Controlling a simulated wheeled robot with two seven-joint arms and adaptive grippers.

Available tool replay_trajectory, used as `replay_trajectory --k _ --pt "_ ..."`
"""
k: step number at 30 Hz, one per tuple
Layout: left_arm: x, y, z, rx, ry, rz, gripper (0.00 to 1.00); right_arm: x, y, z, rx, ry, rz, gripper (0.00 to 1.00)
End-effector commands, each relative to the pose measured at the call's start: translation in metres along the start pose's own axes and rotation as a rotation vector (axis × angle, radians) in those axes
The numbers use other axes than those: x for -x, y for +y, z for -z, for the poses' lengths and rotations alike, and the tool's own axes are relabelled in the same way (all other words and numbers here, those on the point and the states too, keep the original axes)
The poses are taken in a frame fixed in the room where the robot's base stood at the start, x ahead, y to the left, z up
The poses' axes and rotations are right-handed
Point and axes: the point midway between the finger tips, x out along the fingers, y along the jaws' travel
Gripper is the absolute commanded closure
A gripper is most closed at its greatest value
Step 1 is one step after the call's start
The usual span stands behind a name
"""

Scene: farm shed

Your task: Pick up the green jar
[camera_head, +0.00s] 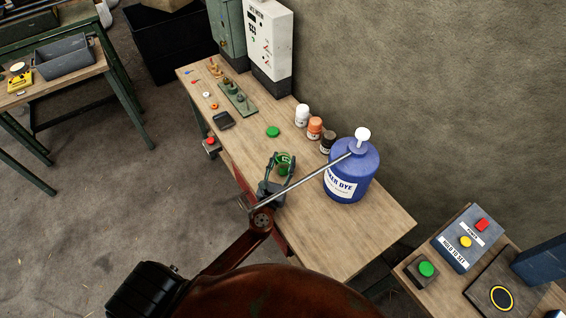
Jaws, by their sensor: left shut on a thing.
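The green jar (285,165) is on or just above the wooden workbench (345,245), near its front edge; I cannot tell whether its base touches the wood. My left gripper (281,160) is shut on the jar, with its dark fingers on either side of it. The fingers hide part of the jar. My right gripper is not in view.
A flat green disc (273,131) lies behind the jar. Small white (302,115), orange (315,128) and black (328,142) bottles stand behind.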

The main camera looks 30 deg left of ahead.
Motion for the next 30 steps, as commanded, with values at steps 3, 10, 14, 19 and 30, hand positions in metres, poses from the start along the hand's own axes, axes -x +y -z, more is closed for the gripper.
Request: replay_trajectory --k 3,10,14,19,30 --pt "0.0 0.0 -0.014 0.002 -0.003 0.0 0.84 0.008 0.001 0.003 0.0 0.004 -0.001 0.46" --pt "0.01 0.01 -0.031 -0.001 0.002 -0.002 0.84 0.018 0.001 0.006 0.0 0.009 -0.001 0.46" --pt "0.034 0.03 -0.029 -0.003 0.003 -0.001 0.84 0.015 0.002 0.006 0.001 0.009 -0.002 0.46" --pt "0.072 0.063 -0.028 -0.005 0.003 -0.001 0.84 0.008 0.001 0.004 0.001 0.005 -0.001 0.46" --pt "0.127 0.111 -0.028 -0.001 0.002 0.0 0.84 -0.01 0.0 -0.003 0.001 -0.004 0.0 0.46"
